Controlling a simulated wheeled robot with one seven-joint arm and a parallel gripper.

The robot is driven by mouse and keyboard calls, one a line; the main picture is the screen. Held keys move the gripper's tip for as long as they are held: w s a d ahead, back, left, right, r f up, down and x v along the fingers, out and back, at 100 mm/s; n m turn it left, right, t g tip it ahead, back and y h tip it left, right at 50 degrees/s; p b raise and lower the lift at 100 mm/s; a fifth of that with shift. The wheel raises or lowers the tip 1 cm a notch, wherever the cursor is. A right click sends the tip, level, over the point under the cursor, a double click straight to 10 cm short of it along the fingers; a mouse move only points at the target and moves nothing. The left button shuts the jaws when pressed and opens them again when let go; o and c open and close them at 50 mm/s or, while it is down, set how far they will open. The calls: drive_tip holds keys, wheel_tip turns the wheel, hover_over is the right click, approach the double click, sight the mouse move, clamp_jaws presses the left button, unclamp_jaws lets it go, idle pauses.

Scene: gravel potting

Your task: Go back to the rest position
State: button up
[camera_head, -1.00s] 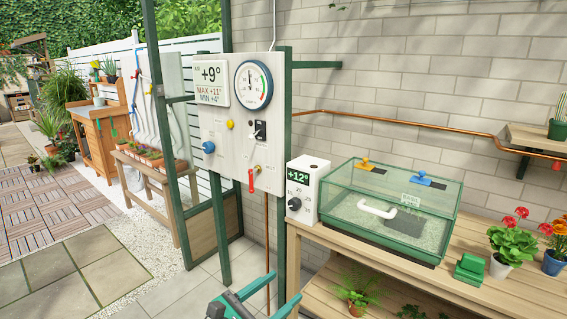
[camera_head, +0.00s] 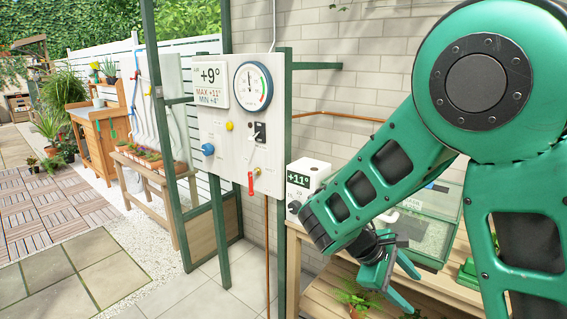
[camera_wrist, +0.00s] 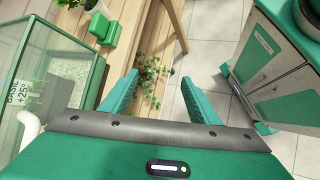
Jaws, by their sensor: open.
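My gripper (camera_head: 392,284) is in front of the wooden bench, below and left of the glass propagator box, with its fingers pointing down and to the right in the head view. In the wrist view my gripper (camera_wrist: 162,100) has its two green fingers spread wide apart with nothing between them. A leafy potted plant on the lower shelf (camera_wrist: 150,75) shows beyond the fingers, not touched. My green arm (camera_head: 385,175) crosses the right half of the head view and hides much of the bench and the box.
The glass propagator box (camera_head: 435,205) and a white thermostat unit (camera_head: 307,178) reading +11° stand on the wooden bench (camera_head: 420,290). A board (camera_head: 235,125) with gauges, knobs and a red-handled valve stands left of it. Paving at the left is clear.

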drive_tip(key=s+d+r+m+g+y, duration=0.25)
drive_tip(key=s+d+m+y, duration=0.25)
drive_tip(key=s+d+m, duration=0.4)
drive_tip(key=s+d+r+m+t+y, duration=0.1)
drive_tip(key=s+r+m+y, duration=0.1)
drive_tip(key=s, duration=0.4)
drive_tip(key=s+d+r+m+t+y, duration=0.1)
drive_tip(key=s+d+r+m, duration=0.1)
drive_tip(key=s+m, duration=0.3)
drive_tip(key=shift+s+y, duration=0.4)
drive_tip(key=shift+s, duration=0.4)
drive_tip(key=shift+r+t, duration=0.1)
drive_tip(key=shift+t, duration=0.15)
drive_tip(key=shift+w+f, duration=0.25)
drive_tip(key=shift+w, duration=0.35)
drive_tip(key=shift+c, duration=0.4)
